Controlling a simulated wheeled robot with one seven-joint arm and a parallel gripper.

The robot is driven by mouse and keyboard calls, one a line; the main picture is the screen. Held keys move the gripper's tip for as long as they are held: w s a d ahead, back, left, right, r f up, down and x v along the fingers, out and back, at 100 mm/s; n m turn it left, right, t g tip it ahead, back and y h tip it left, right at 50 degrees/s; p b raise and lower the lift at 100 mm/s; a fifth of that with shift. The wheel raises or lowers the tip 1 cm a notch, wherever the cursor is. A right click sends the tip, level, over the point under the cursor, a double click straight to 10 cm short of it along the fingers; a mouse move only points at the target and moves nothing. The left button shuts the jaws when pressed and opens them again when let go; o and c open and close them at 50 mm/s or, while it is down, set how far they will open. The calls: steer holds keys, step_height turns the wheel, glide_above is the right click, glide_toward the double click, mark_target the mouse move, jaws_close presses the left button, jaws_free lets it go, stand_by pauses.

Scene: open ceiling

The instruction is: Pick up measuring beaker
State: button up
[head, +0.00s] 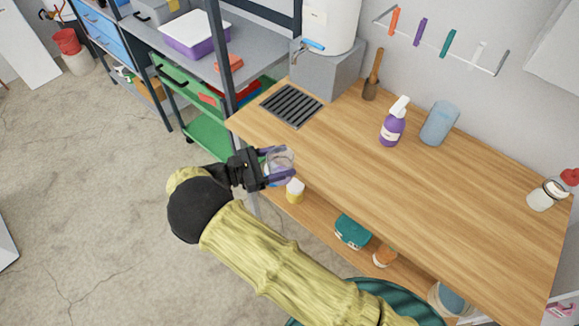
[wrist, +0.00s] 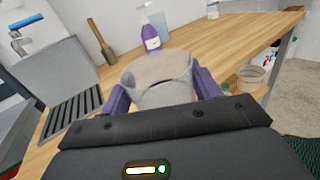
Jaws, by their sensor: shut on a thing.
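The measuring beaker (head: 279,163) is a clear, see-through cup. My gripper (head: 277,166) has its purple fingers shut on it, one on each side. In the head view the beaker is at the front left edge of the wooden table (head: 400,190); I cannot tell exactly how high it is relative to the tabletop. In the wrist view the beaker (wrist: 160,78) stands between the two purple fingers (wrist: 162,97), its round rim facing up. Its lower part is hidden behind my gripper's body.
A dark drain grate (head: 291,105) lies at the left end. The lower shelf holds a yellow-and-white container (head: 295,190). The table's middle is clear.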

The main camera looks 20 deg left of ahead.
steer(key=shift+s+a, duration=0.2)
steer(key=shift+a, duration=0.05)
stand_by(0.4)
steer(key=w+d+r+n+t+y+p, duration=0.3)
steer(key=w+d+r+y+p, duration=0.15)
steer(key=w+d, duration=0.4)
steer(key=w+d+r+n+t+y+p, duration=0.25)
steer(key=w+d+y+p, duration=0.2)
steer(key=w+d, duration=0.4)
steer(key=s+d+n+y+p, duration=0.1)
steer(key=d+p, duration=0.3)
steer(key=d, duration=0.7)
steer(key=s+d+f+n+y+p, duration=0.1)
steer(key=d+n+y+p, duration=0.2)
steer(key=d, duration=0.8)
steer(key=shift+s+p, duration=0.3)
steer(key=shift+p, duration=0.05)
steer(key=shift+f+t, duration=0.15)
steer(key=shift+t, duration=0.1)
